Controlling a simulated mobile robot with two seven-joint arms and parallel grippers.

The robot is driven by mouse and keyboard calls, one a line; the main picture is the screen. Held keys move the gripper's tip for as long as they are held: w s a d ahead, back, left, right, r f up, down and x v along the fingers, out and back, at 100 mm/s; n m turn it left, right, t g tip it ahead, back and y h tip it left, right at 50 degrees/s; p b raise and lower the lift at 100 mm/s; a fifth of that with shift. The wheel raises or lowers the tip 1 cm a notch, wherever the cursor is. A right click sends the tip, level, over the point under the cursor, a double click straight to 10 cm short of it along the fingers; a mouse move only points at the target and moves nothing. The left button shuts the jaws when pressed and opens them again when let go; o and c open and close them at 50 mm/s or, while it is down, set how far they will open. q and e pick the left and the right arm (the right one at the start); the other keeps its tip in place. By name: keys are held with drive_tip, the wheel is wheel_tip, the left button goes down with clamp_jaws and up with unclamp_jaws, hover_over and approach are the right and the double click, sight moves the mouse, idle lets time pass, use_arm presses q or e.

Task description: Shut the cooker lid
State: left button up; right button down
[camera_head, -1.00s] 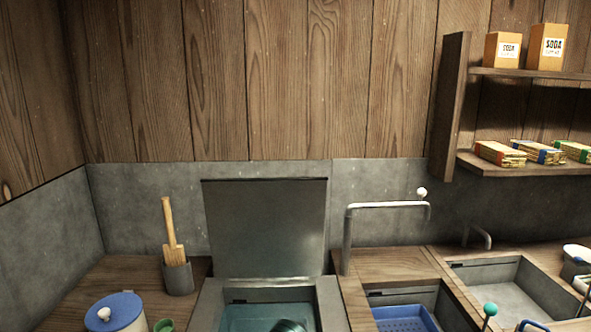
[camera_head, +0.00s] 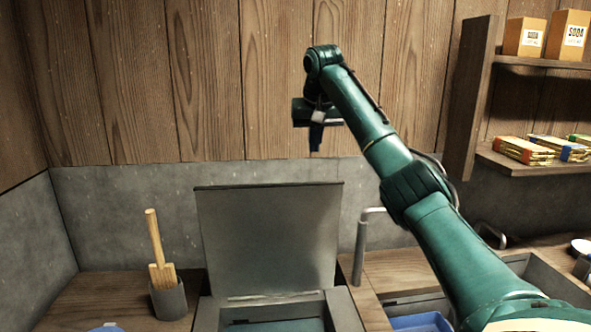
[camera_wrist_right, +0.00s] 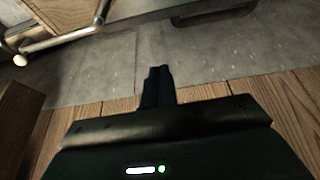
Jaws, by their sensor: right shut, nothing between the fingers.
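The cooker lid (camera_head: 268,240) is a flat grey metal panel. It stands upright, open, at the back of the cooker (camera_head: 343,308), whose opening shows at the bottom of the head view. My right gripper (camera_head: 316,142) is above the lid's top edge, a little right of its middle, and points down. Its dark fingers are shut together with nothing between them; they also show in the right wrist view (camera_wrist_right: 158,85). The gripper looks apart from the lid. My left gripper is not in view.
A grey pot with a wooden spatula (camera_head: 168,298) stands left of the lid. A metal pipe tap (camera_head: 361,245) rises just right of it, partly behind my right arm. A blue basket (camera_head: 422,322) sits lower right. Shelves with soda boxes (camera_head: 566,35) hang at the right.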

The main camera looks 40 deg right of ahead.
use_arm(q)
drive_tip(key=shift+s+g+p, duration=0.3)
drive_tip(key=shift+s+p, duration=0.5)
drive_tip(key=shift+p, duration=0.1)
use_arm(e)
wheel_tip(320, 180, down, 8)
drive_tip(key=shift+s+d, duration=0.25)
drive_tip(key=shift+s, duration=0.2)
drive_tip(key=shift+f, duration=0.15)
